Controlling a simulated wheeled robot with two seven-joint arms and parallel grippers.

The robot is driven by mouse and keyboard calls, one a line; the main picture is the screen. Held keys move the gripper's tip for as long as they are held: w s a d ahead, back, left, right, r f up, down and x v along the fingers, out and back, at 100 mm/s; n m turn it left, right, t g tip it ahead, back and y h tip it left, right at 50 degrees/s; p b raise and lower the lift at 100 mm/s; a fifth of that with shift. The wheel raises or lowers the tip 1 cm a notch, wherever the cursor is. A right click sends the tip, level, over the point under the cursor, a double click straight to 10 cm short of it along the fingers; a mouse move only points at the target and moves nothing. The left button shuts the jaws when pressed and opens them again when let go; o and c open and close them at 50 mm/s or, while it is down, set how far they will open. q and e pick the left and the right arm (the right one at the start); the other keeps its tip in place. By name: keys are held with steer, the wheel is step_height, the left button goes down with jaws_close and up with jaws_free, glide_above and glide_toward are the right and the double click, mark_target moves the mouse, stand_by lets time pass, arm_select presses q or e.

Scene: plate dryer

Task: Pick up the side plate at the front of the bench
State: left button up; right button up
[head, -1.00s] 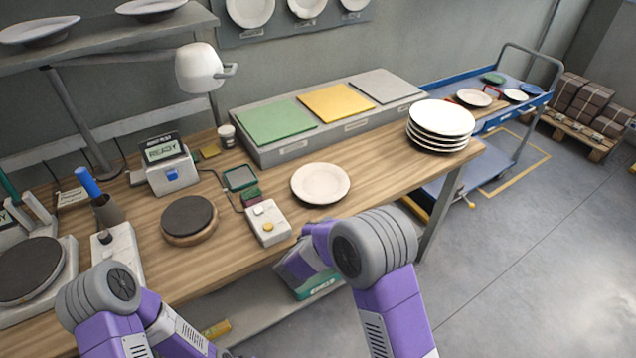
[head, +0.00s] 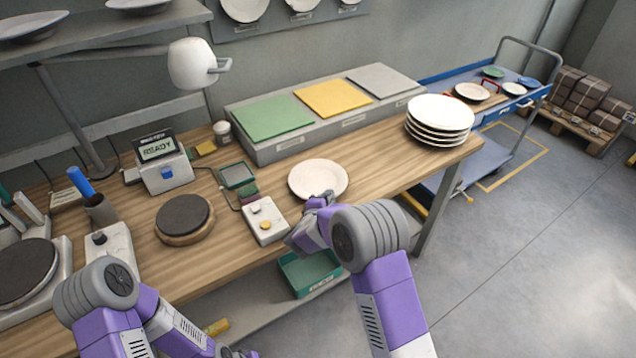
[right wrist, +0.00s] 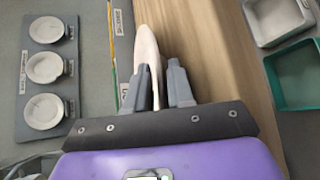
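The fingers are apart, with a visible gap on the right side of the rim. My left gripper is only partly visible at the bottom edge of the head view, and its fingers cannot be made out.
A plate stack (head: 440,118) stands at the bench's right end. A control box (head: 264,222) and a dark round pad (head: 184,216) are left of the plate. Green (head: 274,117) and yellow (head: 333,98) panels lie behind. A green bin (head: 308,272) sits below the bench.

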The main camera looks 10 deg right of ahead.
jaws_close()
steer(key=shift+r, duration=0.1)
